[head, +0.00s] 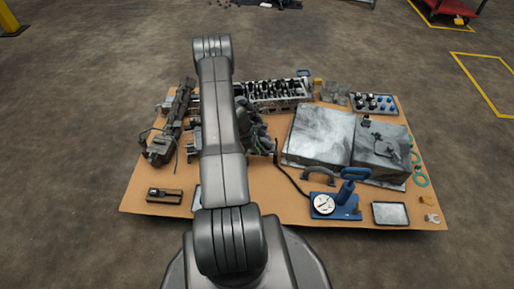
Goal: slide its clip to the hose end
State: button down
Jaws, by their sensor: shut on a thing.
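A short curved dark grey piece, possibly the hose (319,174), lies on the brown board in front of the large grey metal box. I cannot make out a clip on it. A thin black hose (290,181) runs from beside my arm to a blue hand pump with a round gauge (323,204). My arm stands across the left middle of the view and hides what is behind it. My gripper cannot be picked out. A dark bulky shape (256,130) shows just right of the arm; I cannot tell what it is.
The brown board (290,217) carries a long dark assembly (170,125) at left, a cylinder head (275,91) at the back, grey metal boxes (320,134) at right and a shallow tray (391,213) at front right. Bare board lies left of the pump.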

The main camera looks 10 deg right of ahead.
jog(key=shift+w+a, duration=0.15)
jog(key=shift+a, duration=0.35)
jog(key=shift+w+a, duration=0.15)
jog(key=shift+a, duration=0.35)
jog(key=c, duration=1.5)
grip_release()
jog(key=p+v, duration=0.3)
jog(key=v, duration=1)
jog(key=shift+a+r+p, duration=0.2)
jog(key=shift+r+p, duration=0.15)
jog(key=shift+p, duration=0.05)
